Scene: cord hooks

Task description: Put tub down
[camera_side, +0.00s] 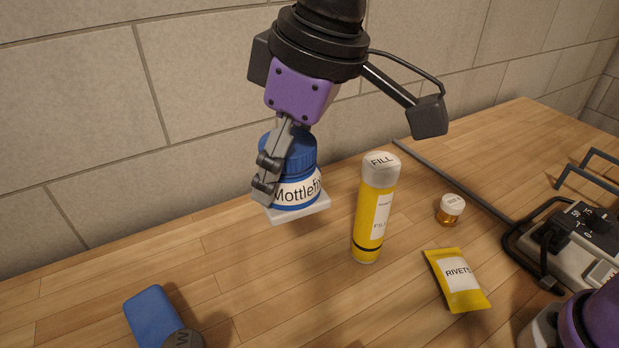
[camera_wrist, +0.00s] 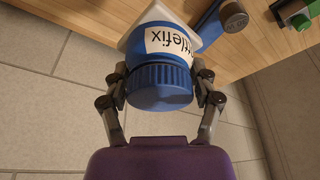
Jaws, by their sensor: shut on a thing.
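The tub (camera_side: 298,188) is blue with a ribbed blue lid and a white label reading "MottleFix". It is roughly upright, with a square white base or plate (camera_side: 300,214) under it. My gripper (camera_side: 270,172) is shut on the tub, one finger showing across its left side. In the wrist view my gripper (camera_wrist: 160,88) has a finger on each side of the tub (camera_wrist: 160,72), lid towards the camera. The tub appears to be held above the wooden table near its back edge; the gap below is hard to judge.
A yellow "FILL" tube (camera_side: 373,215) stands right of the tub. Beyond are a small amber jar (camera_side: 450,210), a yellow "RIVETS" packet (camera_side: 458,280) and a device with a dial (camera_side: 575,235). A blue object (camera_side: 155,315) lies front left. Bare table (camera_side: 250,260) lies between. A tiled wall stands behind.

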